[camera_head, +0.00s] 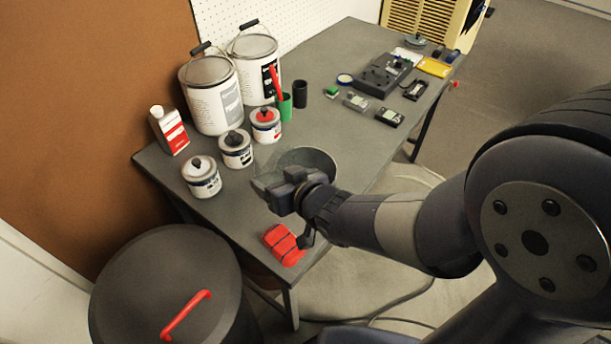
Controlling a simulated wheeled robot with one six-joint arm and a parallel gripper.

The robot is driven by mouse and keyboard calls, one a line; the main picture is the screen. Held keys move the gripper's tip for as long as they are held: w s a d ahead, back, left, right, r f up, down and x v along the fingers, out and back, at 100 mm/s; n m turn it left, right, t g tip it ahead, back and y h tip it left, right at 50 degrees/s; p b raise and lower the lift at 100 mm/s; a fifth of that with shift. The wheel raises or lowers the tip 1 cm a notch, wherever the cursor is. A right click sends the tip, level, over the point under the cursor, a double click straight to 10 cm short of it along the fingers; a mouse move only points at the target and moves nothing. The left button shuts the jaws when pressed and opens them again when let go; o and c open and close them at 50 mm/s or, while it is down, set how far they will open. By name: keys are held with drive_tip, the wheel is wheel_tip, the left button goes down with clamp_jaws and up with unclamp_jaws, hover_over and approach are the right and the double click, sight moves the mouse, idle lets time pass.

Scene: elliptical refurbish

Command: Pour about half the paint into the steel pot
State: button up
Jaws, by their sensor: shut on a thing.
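The steel pot (318,157) is a round grey vessel near the table's front edge, partly hidden behind my gripper. My gripper (277,188) is at the pot's near left side, above the table. It is shut on a clear, see-through container (264,180), of which only a faint pale edge shows. I cannot tell its tilt or how much paint is in it. Three small paint cans stand to the left: one with a white top (201,177), one with a black top (236,149) and one with a red top (266,125).
Two large white pails (211,105) (262,50), a red-and-white bottle (169,131), a green cup (284,108) and a black cup (301,94) stand behind. A red block (283,244) lies at the front edge. Electronics (378,78) fill the far end. A dark lidded bin (165,290) stands in front.

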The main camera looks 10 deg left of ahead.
drive_tip(key=shift+s+a+f+n+t+b, duration=0.25)
drive_tip(key=shift+s+f+n+t+b, duration=0.2)
drive_tip(key=shift+b, duration=2.55)
drive_tip(key=shift+s+n+t+b, duration=0.15)
drive_tip(key=shift+n+t+b, duration=0.15)
drive_tip(key=shift+b, duration=1.05)
drive_tip(key=shift+r, duration=0.1)
